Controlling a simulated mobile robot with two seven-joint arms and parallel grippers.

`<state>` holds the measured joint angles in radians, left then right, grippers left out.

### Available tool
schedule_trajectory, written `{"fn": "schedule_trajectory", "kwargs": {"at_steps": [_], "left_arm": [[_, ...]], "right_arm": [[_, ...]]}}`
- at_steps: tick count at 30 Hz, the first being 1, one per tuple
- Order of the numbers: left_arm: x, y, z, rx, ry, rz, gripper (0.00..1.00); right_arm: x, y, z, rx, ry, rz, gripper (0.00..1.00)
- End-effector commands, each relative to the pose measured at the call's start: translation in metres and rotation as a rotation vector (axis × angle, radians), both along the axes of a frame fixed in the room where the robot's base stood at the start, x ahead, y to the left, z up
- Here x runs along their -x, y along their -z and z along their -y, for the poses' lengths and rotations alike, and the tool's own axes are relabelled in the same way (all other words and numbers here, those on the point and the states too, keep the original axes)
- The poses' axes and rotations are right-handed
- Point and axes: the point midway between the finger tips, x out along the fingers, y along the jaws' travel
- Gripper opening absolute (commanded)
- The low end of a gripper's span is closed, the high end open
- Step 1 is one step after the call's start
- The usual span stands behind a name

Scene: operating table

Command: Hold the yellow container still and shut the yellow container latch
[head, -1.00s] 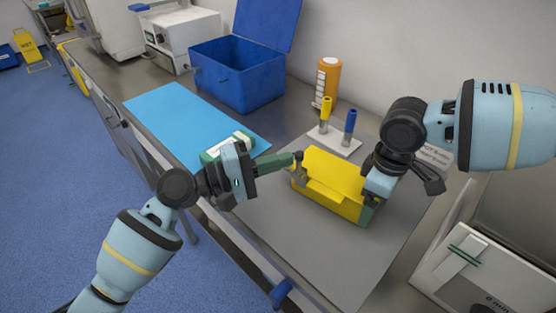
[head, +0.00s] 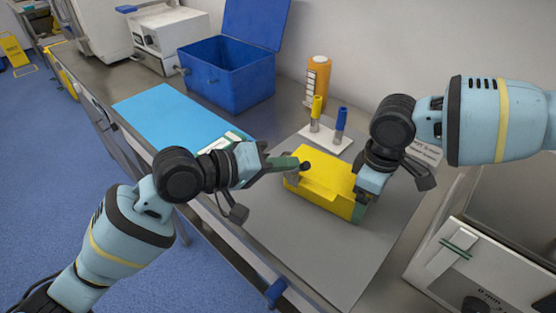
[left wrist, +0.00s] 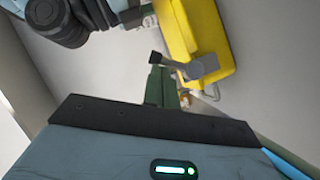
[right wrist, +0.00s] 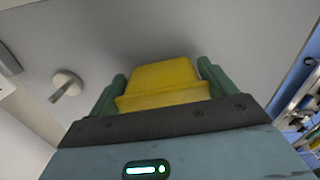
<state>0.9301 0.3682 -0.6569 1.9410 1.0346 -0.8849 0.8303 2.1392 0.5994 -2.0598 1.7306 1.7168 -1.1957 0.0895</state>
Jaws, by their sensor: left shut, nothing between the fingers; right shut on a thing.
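The yellow container (head: 322,184) sits on the grey mat. My right gripper (right wrist: 160,88) is shut on it, one finger on each side of its yellow body in the right wrist view. The latch (left wrist: 201,68) is a grey piece with a dark-knobbed lever at the container's left end. In the head view its dark knob (head: 306,166) appears over the container's top. My left gripper (head: 298,162) is shut and empty, with its green fingertips beside the knob. Whether they touch it, I cannot tell. In the left wrist view the fingers (left wrist: 160,84) are just below the lever.
A white rack (head: 325,138) with a yellow and a blue tube stands behind the container, near an orange bottle (head: 317,82). A blue open box (head: 225,85) and a light blue mat (head: 165,112) lie to the left. The grey mat (head: 285,245) is clear in front.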

Motion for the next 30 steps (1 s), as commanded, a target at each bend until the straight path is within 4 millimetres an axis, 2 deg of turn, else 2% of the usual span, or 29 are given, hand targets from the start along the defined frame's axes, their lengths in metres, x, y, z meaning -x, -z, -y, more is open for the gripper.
{"fn": "schedule_trajectory", "kwargs": {"at_steps": [18,30], "left_arm": [[0.016,0.009,0.023,-0.454,0.003,0.314,0.0],[0.02,0.016,0.029,-0.52,0.001,0.356,0.0]], "right_arm": [[0.0,-0.001,-0.002,-0.004,-0.004,0.001,0.51],[0.0,-0.001,-0.002,-0.004,-0.005,0.001,0.51]]}}
